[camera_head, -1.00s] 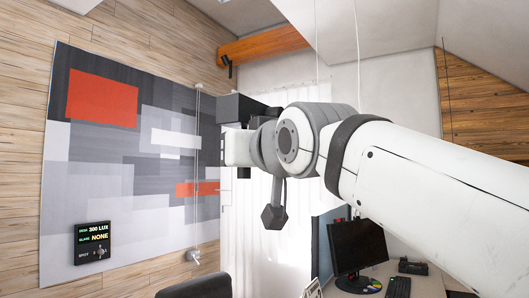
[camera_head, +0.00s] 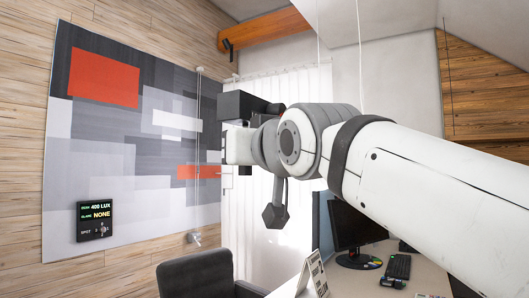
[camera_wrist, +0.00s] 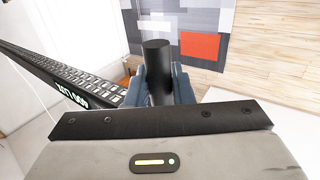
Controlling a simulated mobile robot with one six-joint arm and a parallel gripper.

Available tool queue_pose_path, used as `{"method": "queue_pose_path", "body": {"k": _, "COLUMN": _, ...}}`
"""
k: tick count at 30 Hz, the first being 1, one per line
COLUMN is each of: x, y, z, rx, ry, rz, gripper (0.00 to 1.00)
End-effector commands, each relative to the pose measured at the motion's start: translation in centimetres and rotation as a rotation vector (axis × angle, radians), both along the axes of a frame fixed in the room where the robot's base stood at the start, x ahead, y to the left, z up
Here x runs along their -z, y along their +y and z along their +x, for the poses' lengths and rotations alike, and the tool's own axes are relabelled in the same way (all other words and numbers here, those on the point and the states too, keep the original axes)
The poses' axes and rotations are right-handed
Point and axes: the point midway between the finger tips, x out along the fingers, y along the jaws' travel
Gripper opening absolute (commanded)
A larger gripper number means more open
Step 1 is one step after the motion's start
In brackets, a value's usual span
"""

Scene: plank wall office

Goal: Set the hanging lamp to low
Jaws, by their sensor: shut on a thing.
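In the wrist view, my gripper (camera_wrist: 162,90) has its blue-grey fingers closed on both sides of an upright dark cylinder (camera_wrist: 157,62). The cylinder looks like a handle or knob; its lower end is hidden by my wrist. A long dark lamp bar (camera_wrist: 65,72) with rows of light cells runs along the left, beside my gripper. Lit green characters show on its side. In the head view, thin suspension wires (camera_head: 358,60) come down from the ceiling behind my arm, which hides most of the lamp.
A small black wall display (camera_head: 94,221) reads 400 LUX and NONE. An office chair (camera_head: 197,274) stands below at the front.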

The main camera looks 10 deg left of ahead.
Motion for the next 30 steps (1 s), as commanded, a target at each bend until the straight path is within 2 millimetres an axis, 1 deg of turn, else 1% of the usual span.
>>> {"method": "queue_pose_path", "body": {"k": 1, "x": 0.9, "y": 0.1, "z": 0.2, "rx": 0.002, "ry": 0.017, "rz": -0.012, "gripper": 0.00}}
{"method": "queue_pose_path", "body": {"k": 2, "x": 0.9, "y": 0.1, "z": 0.2, "rx": 0.002, "ry": 0.017, "rz": -0.012, "gripper": 0.23}}
{"method": "queue_pose_path", "body": {"k": 8, "x": 0.7, "y": 0.1, "z": 0.2, "rx": 0.001, "ry": 0.012, "rz": -0.008, "gripper": 0.40}}
{"method": "queue_pose_path", "body": {"k": 14, "x": 0.5, "y": 0.1, "z": 0.1, "rx": 0.001, "ry": 0.009, "rz": -0.006, "gripper": 0.40}}
{"method": "queue_pose_path", "body": {"k": 17, "x": 0.4, "y": -0.2, "z": -0.2, "rx": 0.001, "ry": 0.007, "rz": -0.005, "gripper": 0.40}}
{"method": "queue_pose_path", "body": {"k": 20, "x": 0.4, "y": -0.8, "z": -1.2, "rx": 0.000, "ry": 0.007, "rz": -0.004, "gripper": 0.40}}
{"method": "queue_pose_path", "body": {"k": 27, "x": 0.5, "y": -3.1, "z": -4.5, "rx": 0.000, "ry": 0.006, "rz": -0.005, "gripper": 0.40}}
{"method": "queue_pose_path", "body": {"k": 30, "x": 0.5, "y": -3.8, "z": -5.5, "rx": 0.001, "ry": 0.008, "rz": -0.006, "gripper": 0.40}}
